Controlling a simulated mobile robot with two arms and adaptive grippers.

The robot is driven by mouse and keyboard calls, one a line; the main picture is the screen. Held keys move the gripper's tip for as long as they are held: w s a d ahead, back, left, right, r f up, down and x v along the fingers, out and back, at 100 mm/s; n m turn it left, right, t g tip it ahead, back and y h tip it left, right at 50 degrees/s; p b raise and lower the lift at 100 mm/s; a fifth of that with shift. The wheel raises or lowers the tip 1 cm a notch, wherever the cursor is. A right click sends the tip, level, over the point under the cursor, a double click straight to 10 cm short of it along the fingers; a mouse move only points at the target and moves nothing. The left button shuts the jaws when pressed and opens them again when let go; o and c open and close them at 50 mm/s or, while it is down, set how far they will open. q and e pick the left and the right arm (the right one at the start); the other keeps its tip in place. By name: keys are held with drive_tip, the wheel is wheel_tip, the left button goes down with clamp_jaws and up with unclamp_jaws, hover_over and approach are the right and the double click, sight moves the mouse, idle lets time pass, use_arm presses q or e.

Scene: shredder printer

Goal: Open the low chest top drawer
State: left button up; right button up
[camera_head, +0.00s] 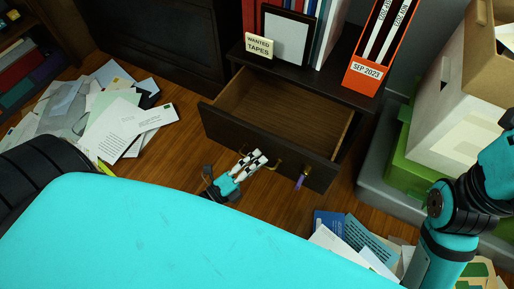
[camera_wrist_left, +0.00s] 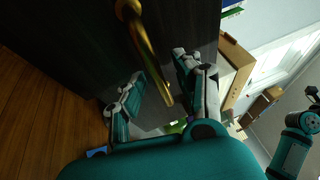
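The low chest (camera_head: 345,92) stands at the top middle of the head view. Its dark top drawer (camera_head: 265,140) is pulled well out, and its bare brown inside shows empty. My left gripper (camera_head: 257,158) is low in front of the drawer face, beside a brass handle (camera_head: 274,165). In the left wrist view the handle (camera_wrist_left: 143,42) reaches down between the two spread fingers (camera_wrist_left: 160,68). The fingers are apart and do not look closed on it. My right arm shows at the right edge of the head view, its gripper out of frame.
A purple tag (camera_head: 300,181) hangs on the drawer front. An orange binder (camera_head: 372,62), a sign (camera_head: 259,45) and a frame (camera_head: 287,38) stand on the chest. Papers (camera_head: 112,122) litter the floor at left. Boxes (camera_head: 440,125) are stacked at right.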

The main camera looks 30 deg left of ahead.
use_arm(q)
drive_tip(key=v, duration=1.1)
drive_tip(key=shift+s+a, duration=0.2)
drive_tip(key=shift+s, duration=0.15)
